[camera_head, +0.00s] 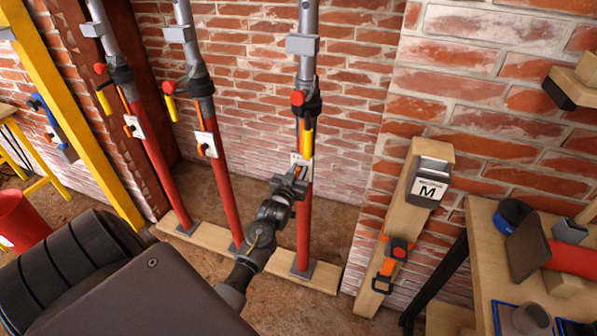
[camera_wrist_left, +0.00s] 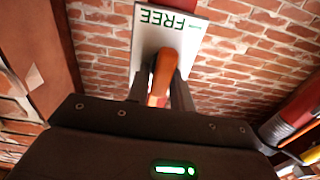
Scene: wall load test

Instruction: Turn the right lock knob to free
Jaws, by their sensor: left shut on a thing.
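Three red and grey props stand side by side; the rightmost prop (camera_head: 304,218) carries a white lock plate (camera_head: 306,158) with the right lock knob on it. In the left wrist view the plate (camera_wrist_left: 146,45) shows the green word FREE upside down, and the orange knob (camera_wrist_left: 163,72) runs lengthwise up and down. My left gripper (camera_head: 296,176) is shut on this knob, with its dark fingers on either side. The fingers hide the knob's lower part and the plate's lower half. My right gripper is not in view.
The middle prop (camera_head: 223,180) and left prop (camera_head: 168,170) stand to the left on a wooden sole board (camera_head: 210,241). A wooden post (camera_head: 375,258) with a box marked M (camera_head: 430,185) stands to the right. A workbench (camera_head: 484,235) fills the right edge. Brick wall lies behind.

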